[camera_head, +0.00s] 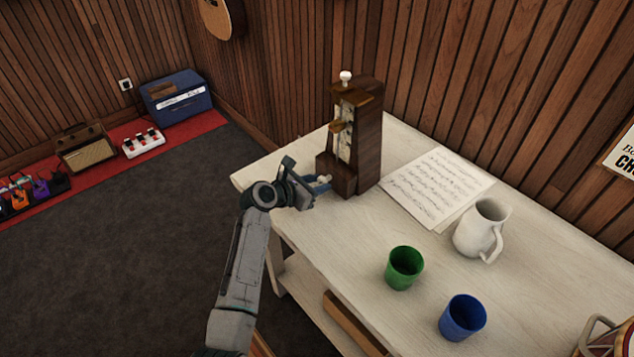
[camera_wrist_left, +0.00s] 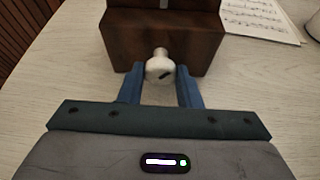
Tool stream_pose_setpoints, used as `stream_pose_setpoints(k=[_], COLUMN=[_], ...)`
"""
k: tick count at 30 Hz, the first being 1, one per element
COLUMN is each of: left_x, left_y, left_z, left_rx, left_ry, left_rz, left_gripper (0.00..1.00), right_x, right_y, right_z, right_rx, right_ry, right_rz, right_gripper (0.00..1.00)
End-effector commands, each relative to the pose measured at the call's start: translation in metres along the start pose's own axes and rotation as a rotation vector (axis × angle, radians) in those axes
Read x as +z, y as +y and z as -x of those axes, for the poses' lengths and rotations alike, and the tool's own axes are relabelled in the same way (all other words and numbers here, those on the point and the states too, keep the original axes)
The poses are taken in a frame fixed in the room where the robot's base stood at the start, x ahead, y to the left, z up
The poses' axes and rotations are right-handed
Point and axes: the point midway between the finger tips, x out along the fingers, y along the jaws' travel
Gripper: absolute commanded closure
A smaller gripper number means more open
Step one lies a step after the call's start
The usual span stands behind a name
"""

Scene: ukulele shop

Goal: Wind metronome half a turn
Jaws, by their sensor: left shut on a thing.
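The dark wooden metronome (camera_head: 352,140) stands upright near the far left part of the table. It has a light face and a white knob on top. Its lower body shows in the left wrist view (camera_wrist_left: 166,42), with a white winding key (camera_wrist_left: 160,66) sticking out of its side toward me. My left gripper (camera_head: 318,184) reaches in from the left, low beside the metronome. In the left wrist view its blue fingers (camera_wrist_left: 160,84) are on both sides of the key, shut on it. The key's dark slot looks slanted. My right gripper is not in view.
Sheet music (camera_head: 435,187) lies right of the metronome. A white jug (camera_head: 478,236), a green cup (camera_head: 404,267) and a blue cup (camera_head: 462,317) stand on the pale table (camera_head: 345,245). The wooden wall (camera_head: 480,90) is close behind.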

Motion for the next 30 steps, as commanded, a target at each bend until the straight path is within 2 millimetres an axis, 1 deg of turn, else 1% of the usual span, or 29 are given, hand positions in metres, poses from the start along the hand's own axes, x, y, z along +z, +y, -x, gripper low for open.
stream_pose_setpoints(k=[1, 6, 12, 21, 30], left_x=[0.002, 0.002, 0.001, -0.001, -0.002], left_y=[-0.001, -0.002, -0.003, -0.004, -0.004], left_z=[0.001, 0.001, 0.001, 0.0, 0.0], left_rx=[0.006, 0.047, 0.105, 0.179, 0.216], left_ry=[0.001, 0.003, 0.002, 0.001, 0.001], left_rz=[-0.016, -0.112, -0.253, -0.433, -0.521], left_gripper=[0.92, 0.92, 0.92, 0.92, 0.92], right_x=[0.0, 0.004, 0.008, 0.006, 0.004], right_y=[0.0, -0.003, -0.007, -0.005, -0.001], right_z=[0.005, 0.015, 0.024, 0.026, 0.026], right_rx=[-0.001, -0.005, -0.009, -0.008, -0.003], right_ry=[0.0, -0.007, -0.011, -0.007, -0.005], right_rz=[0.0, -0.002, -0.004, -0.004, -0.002], right_gripper=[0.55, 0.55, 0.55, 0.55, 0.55])
